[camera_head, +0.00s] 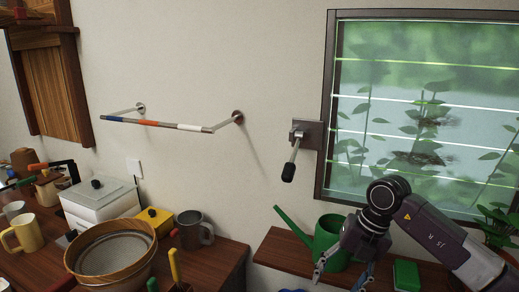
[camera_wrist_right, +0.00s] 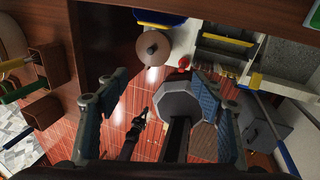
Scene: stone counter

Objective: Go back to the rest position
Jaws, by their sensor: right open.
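My right arm enters from the right in the head view, and its gripper (camera_head: 341,276) points down over the wooden shelf, in front of the green watering can (camera_head: 325,240). In the right wrist view my right gripper (camera_wrist_right: 158,105) has its two blue-padded fingers wide apart, with nothing held between them. A grey, many-sided object (camera_wrist_right: 183,101) with a dark shaft shows beyond the fingers; I cannot tell what it is. My left gripper is not in view.
A lever (camera_head: 291,158) sticks out from the wall beside the louvred window (camera_head: 420,110). A green box (camera_head: 406,274) and a plant (camera_head: 497,222) are near my right arm. The left counter is crowded with a sieve (camera_head: 112,254), a grey mug (camera_head: 194,231) and a yellow mug (camera_head: 24,233).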

